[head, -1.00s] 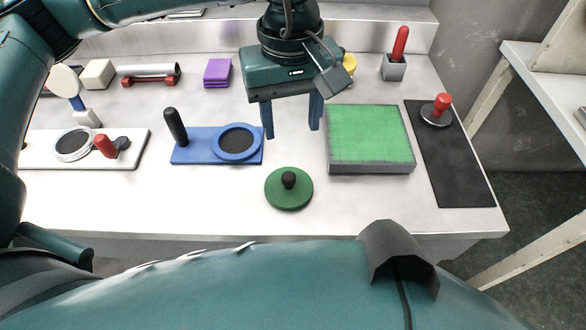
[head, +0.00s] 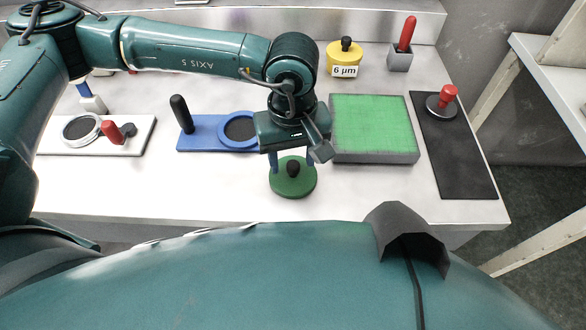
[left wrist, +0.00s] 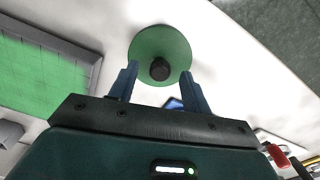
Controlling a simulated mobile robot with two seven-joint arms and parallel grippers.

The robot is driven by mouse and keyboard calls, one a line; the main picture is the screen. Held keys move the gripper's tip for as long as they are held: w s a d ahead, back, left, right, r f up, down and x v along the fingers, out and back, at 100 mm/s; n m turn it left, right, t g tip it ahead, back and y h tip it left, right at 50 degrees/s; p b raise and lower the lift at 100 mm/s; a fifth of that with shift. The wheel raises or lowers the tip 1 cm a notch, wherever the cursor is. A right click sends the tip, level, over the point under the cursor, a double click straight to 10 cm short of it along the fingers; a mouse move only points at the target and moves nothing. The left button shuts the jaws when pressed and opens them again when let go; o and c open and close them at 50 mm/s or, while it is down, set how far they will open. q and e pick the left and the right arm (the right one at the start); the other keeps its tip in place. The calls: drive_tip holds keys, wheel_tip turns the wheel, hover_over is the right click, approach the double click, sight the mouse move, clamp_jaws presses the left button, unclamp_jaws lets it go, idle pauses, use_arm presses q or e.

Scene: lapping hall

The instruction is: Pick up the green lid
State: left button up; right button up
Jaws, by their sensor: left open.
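The green lid (head: 292,184) is a round disc with a black knob on top. It lies flat near the front edge of the white table. My left gripper (head: 291,163) is above the lid's far side, pointing down, with its blue fingers open. In the left wrist view the lid (left wrist: 163,42) shows just beyond the two fingertips (left wrist: 159,70), and its black knob lies between their lines. Nothing is held between the fingers. I cannot tell from these views whether a finger touches the lid. My right gripper is not in view.
A grey block with a green top (head: 372,125) stands close right of the gripper. A blue plate with a ring (head: 205,134) is to the left. A black mat (head: 458,160) with a red-knobbed piece (head: 443,102) lies at the right. The table's front strip (head: 400,200) is clear.

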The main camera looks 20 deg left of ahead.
use_arm(q)
drive_tip(key=shift+f, duration=0.2)
clamp_jaws()
idle(0.4)
drive_tip(key=shift+r, duration=0.1)
